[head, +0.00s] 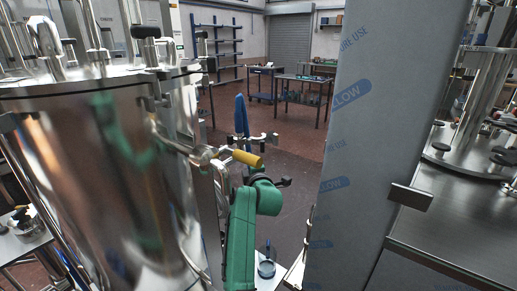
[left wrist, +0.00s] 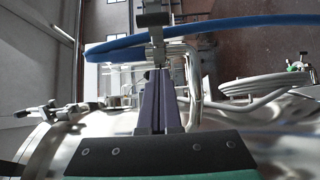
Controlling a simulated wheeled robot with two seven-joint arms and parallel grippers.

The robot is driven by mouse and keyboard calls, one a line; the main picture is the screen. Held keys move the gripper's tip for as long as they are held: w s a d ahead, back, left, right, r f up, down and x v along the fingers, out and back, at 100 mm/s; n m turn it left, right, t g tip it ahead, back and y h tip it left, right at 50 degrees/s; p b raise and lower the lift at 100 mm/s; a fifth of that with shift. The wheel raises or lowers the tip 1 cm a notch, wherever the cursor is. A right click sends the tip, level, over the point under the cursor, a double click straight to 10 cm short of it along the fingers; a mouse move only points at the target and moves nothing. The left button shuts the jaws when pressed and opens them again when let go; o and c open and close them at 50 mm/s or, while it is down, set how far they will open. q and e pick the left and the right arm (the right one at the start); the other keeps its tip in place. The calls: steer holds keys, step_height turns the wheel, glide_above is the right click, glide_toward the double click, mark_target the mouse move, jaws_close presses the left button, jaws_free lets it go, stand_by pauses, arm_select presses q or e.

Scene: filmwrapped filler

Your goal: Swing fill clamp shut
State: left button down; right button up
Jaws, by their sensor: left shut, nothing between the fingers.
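In the left wrist view, the purple-grey fingers of my left gripper (left wrist: 158,72) are pressed together with nothing between them. Just beyond their tips is a metal fitting with a black knob (left wrist: 153,20), which looks like the clamp's handle; I cannot tell if the fingers touch it or how far it is swung. A blue hose (left wrist: 215,27) crosses by the fitting. In the head view, my green left arm reaches up beside the steel tank (head: 90,160); its fingers are not clear there. A yellow handle (head: 247,158) and a metal bar with dark ends (head: 262,138) are above the wrist.
A tall grey film-wrapped panel (head: 375,130) stands close to the right of my arm. A steel bench (head: 455,230) is at the right. Workbenches (head: 303,82) and shelving stand far back. Open red-brown floor shows between the tank and the panel.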

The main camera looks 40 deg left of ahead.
arm_select(q)
steer(key=w, duration=0.2)
steer(key=w+a, duration=0.1)
steer(key=w, duration=0.2)
steer(key=shift+w+a, duration=0.1)
steer(key=shift+w, duration=0.15)
